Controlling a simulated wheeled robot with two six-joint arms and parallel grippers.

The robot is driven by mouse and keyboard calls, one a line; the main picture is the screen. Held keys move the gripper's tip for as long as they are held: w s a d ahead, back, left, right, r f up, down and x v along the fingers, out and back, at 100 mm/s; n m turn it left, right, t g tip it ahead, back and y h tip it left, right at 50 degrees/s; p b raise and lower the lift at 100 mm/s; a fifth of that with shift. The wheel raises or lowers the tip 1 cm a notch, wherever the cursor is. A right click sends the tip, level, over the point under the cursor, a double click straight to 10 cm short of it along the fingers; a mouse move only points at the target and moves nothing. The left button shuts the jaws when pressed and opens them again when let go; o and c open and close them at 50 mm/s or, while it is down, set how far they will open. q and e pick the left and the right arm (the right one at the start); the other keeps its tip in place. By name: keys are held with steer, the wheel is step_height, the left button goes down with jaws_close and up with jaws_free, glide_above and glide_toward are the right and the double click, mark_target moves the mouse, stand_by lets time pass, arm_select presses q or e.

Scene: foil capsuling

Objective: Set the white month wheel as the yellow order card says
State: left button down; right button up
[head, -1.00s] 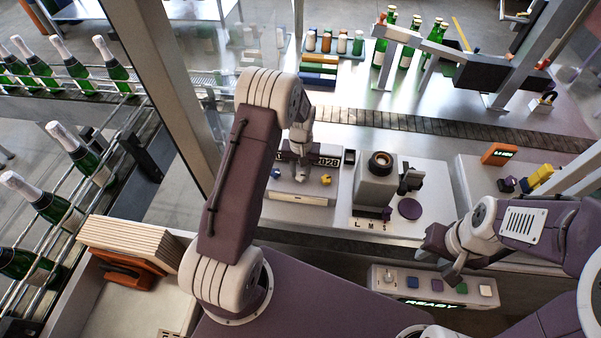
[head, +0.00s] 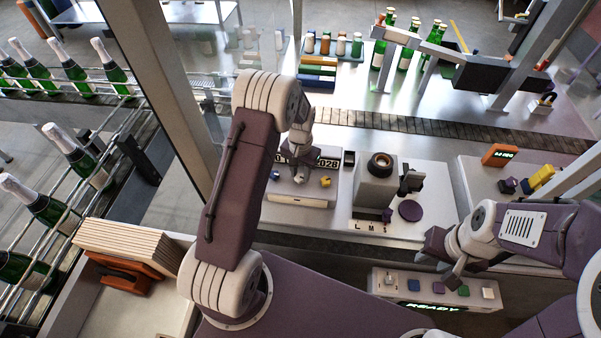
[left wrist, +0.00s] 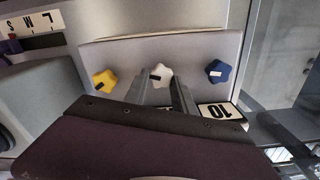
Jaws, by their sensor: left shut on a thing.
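The white month wheel (left wrist: 158,75) is a small star-shaped knob in the left wrist view, between a yellow knob (left wrist: 105,80) and a blue knob (left wrist: 217,71). My left gripper (left wrist: 163,82) is shut on it, one finger on each side. In the head view my left gripper (head: 299,170) reaches down to the grey date box (head: 295,200), partly hiding its number strip (head: 328,162). The left wrist view shows a white plate reading 10 (left wrist: 214,111). I cannot make out a yellow order card. My right gripper (head: 447,277) hangs above the button panel; its finger gap is unclear.
A grey press (head: 376,185) stands right of the date box. The button panel (head: 395,302) with a READY display is in front. A conveyor (head: 430,126) runs behind. Bottles in racks line the left, beside a wooden stack (head: 125,245).

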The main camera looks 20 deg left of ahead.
mark_target(300, 176)
arm_select(q)
steer(key=shift+w+r, duration=0.1)
steer(key=shift+w, duration=0.05)
steer(key=c, duration=1)
jaws_free()
steer(key=shift+c, duration=0.2)
steer(key=shift+r, duration=0.15)
step_height(300, 176, up, 8)
steer(key=b, duration=0.3)
steer(key=shift+r, duration=0.4)
